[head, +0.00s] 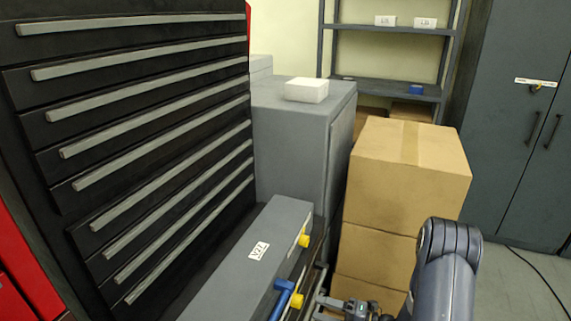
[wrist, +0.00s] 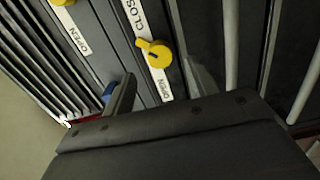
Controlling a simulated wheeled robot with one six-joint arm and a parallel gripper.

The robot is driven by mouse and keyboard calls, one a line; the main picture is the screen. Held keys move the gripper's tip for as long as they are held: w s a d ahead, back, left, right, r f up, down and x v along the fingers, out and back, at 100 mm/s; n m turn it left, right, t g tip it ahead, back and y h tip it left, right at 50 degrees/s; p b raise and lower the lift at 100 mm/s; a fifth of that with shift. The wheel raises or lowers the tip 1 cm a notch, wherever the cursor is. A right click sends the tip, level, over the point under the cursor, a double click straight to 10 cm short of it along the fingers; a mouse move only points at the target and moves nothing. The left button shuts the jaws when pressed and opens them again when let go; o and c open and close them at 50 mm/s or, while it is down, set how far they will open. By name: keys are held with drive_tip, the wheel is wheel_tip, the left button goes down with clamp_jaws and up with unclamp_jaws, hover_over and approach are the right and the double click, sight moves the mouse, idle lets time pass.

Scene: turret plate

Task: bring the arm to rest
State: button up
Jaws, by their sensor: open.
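My gripper (head: 338,304) is low in the head view, at the right of a long grey box (head: 225,270) with a printed label. In the wrist view, the open fingers (wrist: 160,88) show beside a yellow knob (wrist: 155,54) on a grey panel marked OPEN and CLOSED. I cannot tell whether a finger touches the panel. The box's side has a yellow knob (head: 304,240), a second yellow knob (head: 297,300) and a blue handle (head: 281,299). A blue piece (wrist: 108,92) also shows in the wrist view, partly hidden by a finger.
A black drawer cabinet (head: 75,155) fills the left. Stacked cardboard boxes (head: 410,185) stand close behind my arm. A grey cabinet (head: 290,130) holds a white box (head: 307,90). Shelves (head: 390,30) and a dark locker (head: 515,140) stand behind. Some floor is clear at right.

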sight(301, 303)
drive_tip(key=v, duration=0.5)
drive_tip(key=x, duration=1)
drive_tip(key=shift+r+p, duration=0.1)
drive_tip(key=shift+p, duration=0.3)
drive_tip(key=shift+a+n+b, duration=0.15)
drive_tip(key=shift+n+b, duration=0.15)
drive_tip(key=n+b, duration=0.3)
drive_tip(key=n, duration=0.2)
drive_tip(key=n+b, duration=0.2)
drive_tip(key=n, duration=0.1)
drive_tip(key=n+b, duration=0.1)
drive_tip(key=shift+f, duration=0.3)
drive_tip(key=n+b, duration=0.4)
drive_tip(key=shift+n+b, duration=0.3)
drive_tip(key=shift+n, duration=0.1)
drive_tip(key=n+b, duration=0.3)
drive_tip(key=shift+r+n+b, duration=0.15)
drive_tip(key=shift+n+b, duration=0.15)
drive_tip(key=shift+n, duration=0.1)
drive_tip(key=shift+s+d+r, duration=0.1)
drive_tip(key=shift+s+d, duration=0.05)
drive_tip(key=shift+d, duration=0.25)
